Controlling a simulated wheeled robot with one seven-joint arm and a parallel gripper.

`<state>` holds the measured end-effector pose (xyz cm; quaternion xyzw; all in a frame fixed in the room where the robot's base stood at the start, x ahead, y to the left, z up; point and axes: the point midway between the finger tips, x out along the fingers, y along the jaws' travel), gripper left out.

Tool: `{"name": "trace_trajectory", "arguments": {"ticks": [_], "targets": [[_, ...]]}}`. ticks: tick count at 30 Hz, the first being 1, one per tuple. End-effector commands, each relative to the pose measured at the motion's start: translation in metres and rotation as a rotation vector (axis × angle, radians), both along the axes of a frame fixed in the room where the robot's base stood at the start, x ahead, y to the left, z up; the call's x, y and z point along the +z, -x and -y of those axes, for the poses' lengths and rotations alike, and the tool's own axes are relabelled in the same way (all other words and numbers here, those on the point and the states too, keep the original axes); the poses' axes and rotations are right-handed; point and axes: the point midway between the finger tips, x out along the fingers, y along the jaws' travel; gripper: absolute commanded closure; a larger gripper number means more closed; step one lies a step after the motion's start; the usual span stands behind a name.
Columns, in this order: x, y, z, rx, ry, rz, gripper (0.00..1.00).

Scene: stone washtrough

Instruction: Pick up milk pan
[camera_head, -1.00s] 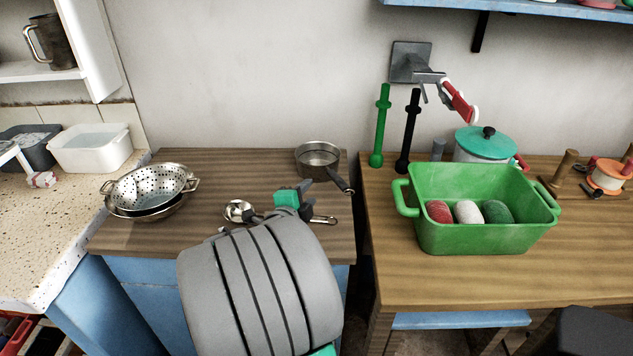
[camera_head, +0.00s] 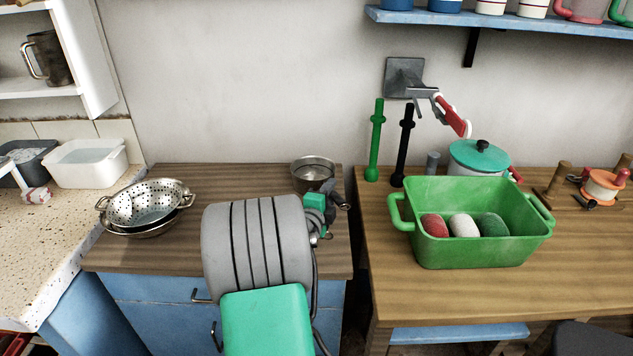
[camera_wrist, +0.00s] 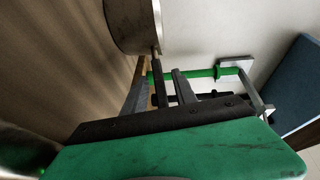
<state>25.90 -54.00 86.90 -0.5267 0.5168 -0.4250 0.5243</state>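The milk pan (camera_head: 313,172) is a small steel pan with a dark handle at the back right of the left wooden counter. In the wrist view the pan (camera_wrist: 131,22) is at the top, with its handle (camera_wrist: 158,78) pointing down toward my gripper. My gripper (camera_head: 328,192) is at the handle, just in front of the pan. In the wrist view my gripper (camera_wrist: 160,92) has its fingers apart, one on each side of the handle. Small gaps seem to show between handle and fingers. In the head view my arm hides part of the handle.
A steel colander (camera_head: 148,204) rests in a bowl at the counter's left. A green tub (camera_head: 470,250) with yarn balls, a teal-lidded pot (camera_head: 479,158) and upright green (camera_head: 375,140) and black (camera_head: 404,145) rods stand on the right counter. A gap separates the counters.

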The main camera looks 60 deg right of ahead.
Motion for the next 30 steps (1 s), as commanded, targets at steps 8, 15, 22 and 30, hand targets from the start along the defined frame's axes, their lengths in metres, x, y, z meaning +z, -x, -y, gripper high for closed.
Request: {"name": "trace_trajectory", "arguments": {"ticks": [8,15,22,30], "targets": [[-0.0001,-0.0002,-0.0003,0.0,0.0,0.0,0.91],[-0.0001,-0.0001,-0.0004,0.0,0.0,0.0,1.0],[-0.0001,-0.0002,-0.0004,0.001,0.0,0.0,1.0],[-0.0001,-0.0003,-0.0011,0.001,-0.001,0.0,1.0]]}}
